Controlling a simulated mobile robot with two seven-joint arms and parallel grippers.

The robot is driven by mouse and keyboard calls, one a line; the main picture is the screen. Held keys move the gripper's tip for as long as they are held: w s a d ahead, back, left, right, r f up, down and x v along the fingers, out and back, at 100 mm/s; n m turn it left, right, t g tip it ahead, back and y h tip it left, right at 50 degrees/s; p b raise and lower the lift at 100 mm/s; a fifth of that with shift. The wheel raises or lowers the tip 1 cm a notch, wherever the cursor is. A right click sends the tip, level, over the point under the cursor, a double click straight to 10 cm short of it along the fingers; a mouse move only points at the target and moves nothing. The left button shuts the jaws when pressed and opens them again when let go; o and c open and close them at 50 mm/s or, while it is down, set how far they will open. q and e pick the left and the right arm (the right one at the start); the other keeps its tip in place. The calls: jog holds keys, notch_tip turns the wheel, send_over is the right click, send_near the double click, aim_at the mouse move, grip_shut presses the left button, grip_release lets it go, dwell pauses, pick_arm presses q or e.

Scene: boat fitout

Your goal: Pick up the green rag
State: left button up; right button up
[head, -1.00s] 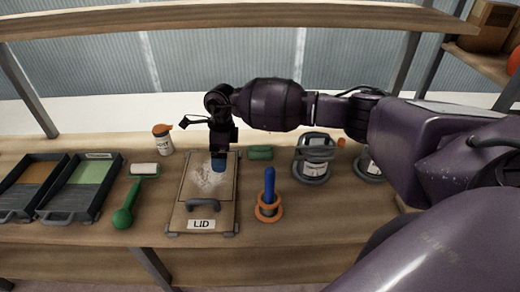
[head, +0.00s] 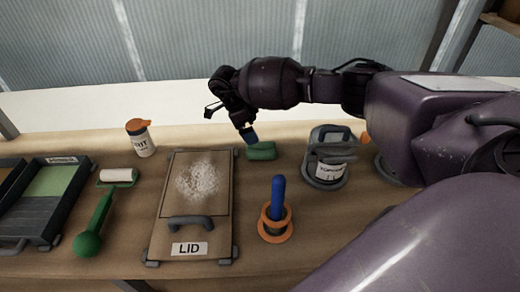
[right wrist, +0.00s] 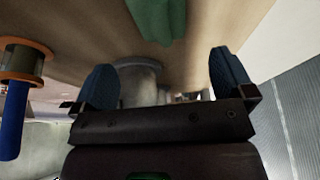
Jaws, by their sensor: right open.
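The green rag (head: 262,151) lies folded on the workbench, right of the lid board's far end. It also shows at the top of the right wrist view (right wrist: 160,18). My right gripper (head: 249,135) is just above and beside the rag's left end in the head view. Its two blue fingertips (right wrist: 165,80) are spread apart with nothing between them, and the rag lies beyond them. My left gripper is not in view.
A lid board (head: 155,225) with white powder and a handle lies left of the rag. A blue-handled tool in an orange ring (head: 277,205) stands in front. A grey-handled can (head: 330,160) stands right.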

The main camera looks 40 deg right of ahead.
aim_at(261, 146)
jog(key=x, duration=0.9)
jog(key=shift+w, duration=0.1)
jog(key=c, duration=0.9)
